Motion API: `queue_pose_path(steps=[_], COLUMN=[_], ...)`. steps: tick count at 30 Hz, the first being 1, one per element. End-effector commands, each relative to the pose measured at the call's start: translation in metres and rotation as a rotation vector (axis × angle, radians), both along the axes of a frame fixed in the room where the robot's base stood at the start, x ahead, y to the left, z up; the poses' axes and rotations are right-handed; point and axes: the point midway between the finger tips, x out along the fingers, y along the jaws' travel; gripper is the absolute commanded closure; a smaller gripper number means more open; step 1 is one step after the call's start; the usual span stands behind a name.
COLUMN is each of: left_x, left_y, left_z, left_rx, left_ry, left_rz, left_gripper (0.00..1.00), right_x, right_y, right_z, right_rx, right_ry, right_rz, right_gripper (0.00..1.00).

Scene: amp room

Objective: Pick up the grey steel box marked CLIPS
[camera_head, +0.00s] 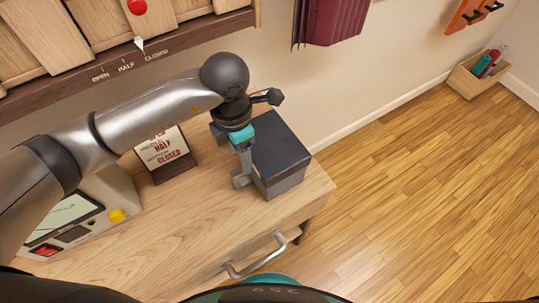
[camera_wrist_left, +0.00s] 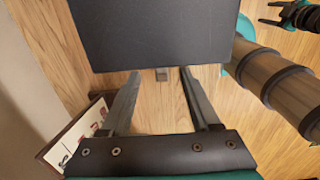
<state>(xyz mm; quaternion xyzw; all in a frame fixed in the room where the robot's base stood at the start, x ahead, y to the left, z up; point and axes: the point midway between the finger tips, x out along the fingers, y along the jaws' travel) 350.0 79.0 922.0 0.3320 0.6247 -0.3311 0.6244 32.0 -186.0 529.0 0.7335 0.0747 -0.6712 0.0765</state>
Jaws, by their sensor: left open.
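A grey box with a dark, flat lid (camera_head: 279,148) stands on the wooden table near its right end. No CLIPS marking is readable on its visible faces. My left gripper (camera_head: 238,172) is at the left side of the box, pointing down, with its fingers apart. In the left wrist view, the dark lid (camera_wrist_left: 155,32) fills the top of the picture, beyond the two spread fingers (camera_wrist_left: 160,78). A small grey tab shows at the lid's near edge between them. Nothing is held. A dark gripper, apparently my right one (camera_wrist_left: 294,14), shows small at the top right.
A framed sign (camera_head: 163,152) stands left of the box. A device with a screen and yellow knob (camera_head: 117,215) sits farther left on the table (camera_head: 190,225). A metal handle (camera_head: 257,256) is on the table's front. A wooden bin (camera_head: 480,78) stands by the far wall.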

Motion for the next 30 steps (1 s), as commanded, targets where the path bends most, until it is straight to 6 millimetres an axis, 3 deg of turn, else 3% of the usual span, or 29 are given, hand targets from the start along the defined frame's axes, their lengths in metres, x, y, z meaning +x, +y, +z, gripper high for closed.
queue_pose_path(steps=[9,19,30], left_x=[-0.001,-0.001,0.0], left_y=[-0.002,-0.002,-0.002], left_z=[-0.044,-0.05,-0.05], left_rx=[-0.001,-0.001,-0.001], left_ry=[0.002,0.0,0.0], left_rz=[0.001,0.0,0.0], left_gripper=[0.38,0.39,0.8], right_x=[0.001,0.002,0.002], right_y=[0.0,-0.002,-0.003], right_z=[-0.005,-0.005,-0.005], right_rx=[0.0,-0.003,-0.003], right_ry=[-0.001,-0.003,-0.004], right_rz=[0.001,0.002,0.001], right_gripper=[0.41,0.41,0.41])
